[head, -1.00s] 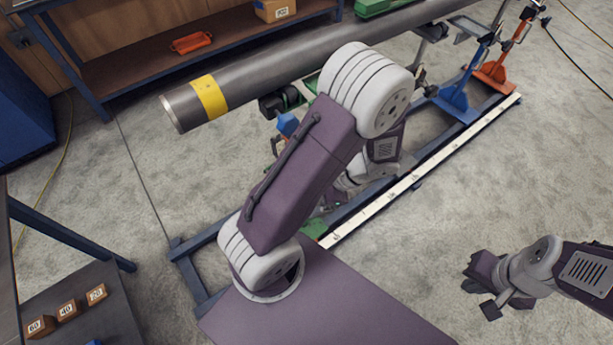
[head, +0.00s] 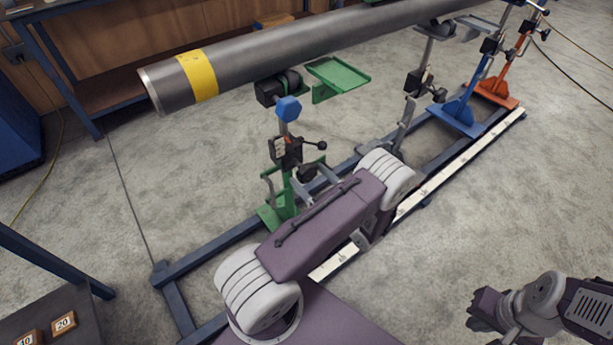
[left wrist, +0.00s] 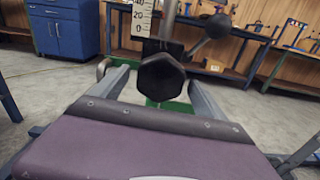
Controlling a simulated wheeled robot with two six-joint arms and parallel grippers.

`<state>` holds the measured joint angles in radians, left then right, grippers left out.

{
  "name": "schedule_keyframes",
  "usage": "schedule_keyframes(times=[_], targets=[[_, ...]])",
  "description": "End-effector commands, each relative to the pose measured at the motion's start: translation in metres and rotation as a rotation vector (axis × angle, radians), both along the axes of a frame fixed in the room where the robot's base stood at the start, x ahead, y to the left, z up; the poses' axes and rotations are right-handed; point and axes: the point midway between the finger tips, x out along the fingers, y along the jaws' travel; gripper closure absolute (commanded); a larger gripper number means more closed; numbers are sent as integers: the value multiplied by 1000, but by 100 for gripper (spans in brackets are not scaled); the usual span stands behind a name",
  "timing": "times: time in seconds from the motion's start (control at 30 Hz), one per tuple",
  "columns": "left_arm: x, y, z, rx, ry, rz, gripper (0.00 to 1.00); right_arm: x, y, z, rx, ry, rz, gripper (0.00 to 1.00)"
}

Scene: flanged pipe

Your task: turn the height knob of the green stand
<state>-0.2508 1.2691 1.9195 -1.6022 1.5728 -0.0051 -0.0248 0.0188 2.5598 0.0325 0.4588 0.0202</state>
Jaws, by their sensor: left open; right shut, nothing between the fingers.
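The green stand (head: 277,212) is in the lower middle of the head view, under the near end of the pipe. Its dark, faceted knob (left wrist: 160,77) fills the middle of the left wrist view; it also shows small in the head view (head: 307,172). My left gripper (left wrist: 160,84) is open, with one grey finger on each side of the knob. I cannot tell whether the fingers touch it. In the head view my left arm partly hides that gripper. My right gripper (head: 480,318) is shut and empty at the lower right, far from the stand.
The steel pipe (head: 300,45) with a yellow band runs above the stand. A black-ball lever (left wrist: 215,27) sticks out just above right of the knob. A blue stand (head: 455,112) and an orange stand (head: 497,88) are farther along the rail. Open floor lies left.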

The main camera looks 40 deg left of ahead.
Motion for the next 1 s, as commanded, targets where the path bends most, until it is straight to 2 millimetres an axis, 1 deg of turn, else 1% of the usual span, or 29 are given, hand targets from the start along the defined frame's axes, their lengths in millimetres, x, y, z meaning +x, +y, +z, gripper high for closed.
schedule_keyframes(times=[0.03,0.13,0.4,0.43,0.47,0.5,0.57,0.6,0.63,0.67,0.83,1.0], targets=[[1,7,-2,0,-1,4,16,0,0,-4,0,0,0,100],[4,15,-1,0,0,2,16,0,0,-5,0,0,0,100],[5,18,0,0,0,0,16,0,0,-4,0,0,0,100],[5,18,0,0,0,0,22,0,0,-4,0,0,0,100],[5,18,0,0,0,0,30,0,0,-4,0,0,0,100],[5,18,0,0,0,0,41,0,0,-4,0,0,0,100],[5,18,0,0,0,0,58,0,0,-4,0,0,0,100],[5,18,0,0,0,0,69,0,0,-4,0,0,0,100],[5,18,0,-1,0,0,77,0,0,-4,0,0,0,100],[5,18,0,-1,0,0,79,0,0,-4,0,0,0,100],[5,18,0,-4,-10,0,78,0,0,-4,0,0,0,100],[5,18,0,-20,-66,0,78,0,0,-3,0,0,0,100]])
